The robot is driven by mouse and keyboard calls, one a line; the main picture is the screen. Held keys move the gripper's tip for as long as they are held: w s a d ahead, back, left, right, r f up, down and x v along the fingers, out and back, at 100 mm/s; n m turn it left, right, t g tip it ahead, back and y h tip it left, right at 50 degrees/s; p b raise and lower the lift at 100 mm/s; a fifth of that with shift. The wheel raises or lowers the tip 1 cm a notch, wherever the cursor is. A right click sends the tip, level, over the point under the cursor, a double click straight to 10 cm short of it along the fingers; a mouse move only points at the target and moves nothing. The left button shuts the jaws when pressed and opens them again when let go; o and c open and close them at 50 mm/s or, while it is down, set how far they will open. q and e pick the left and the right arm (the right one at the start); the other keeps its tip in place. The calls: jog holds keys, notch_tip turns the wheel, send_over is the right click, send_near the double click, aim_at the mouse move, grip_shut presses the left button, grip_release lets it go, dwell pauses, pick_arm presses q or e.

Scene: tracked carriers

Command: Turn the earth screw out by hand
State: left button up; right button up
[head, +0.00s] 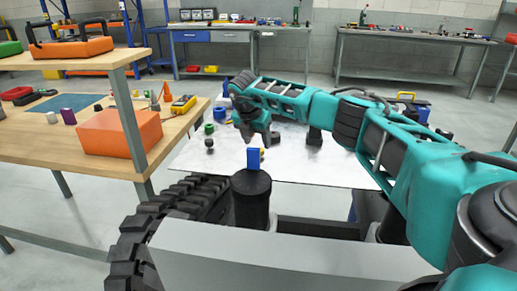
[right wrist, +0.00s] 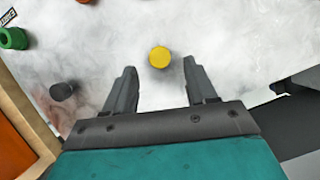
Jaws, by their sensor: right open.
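My right gripper (head: 254,138) reaches in from the right, pointing down over the pale worktop. In the right wrist view its two fingers (right wrist: 160,78) are apart with nothing between them. A round yellow piece (right wrist: 160,57), perhaps the earth screw's head, shows just beyond the fingertips, roughly centred between them. In the head view a small yellow piece (head: 262,152) shows beside a blue block (head: 253,159), close under the gripper; I cannot tell whether they touch. No thread is visible. My left gripper is not in view.
A black cylinder (head: 251,193) stands before the pale worktop (head: 310,166), beside a black track (head: 140,228). Green (head: 209,128) and dark (head: 209,143) small parts lie left of the gripper. A wooden bench (head: 60,150) with an orange box (head: 118,134) stands left.

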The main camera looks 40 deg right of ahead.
jog(key=shift+b+x, duration=0.3)
jog(key=shift+x, duration=1.55)
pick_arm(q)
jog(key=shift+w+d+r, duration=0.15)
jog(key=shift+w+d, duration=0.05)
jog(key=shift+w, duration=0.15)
pick_arm(e)
jog(key=shift+c, duration=0.3)
jog(key=c, duration=0.5)
grip_shut()
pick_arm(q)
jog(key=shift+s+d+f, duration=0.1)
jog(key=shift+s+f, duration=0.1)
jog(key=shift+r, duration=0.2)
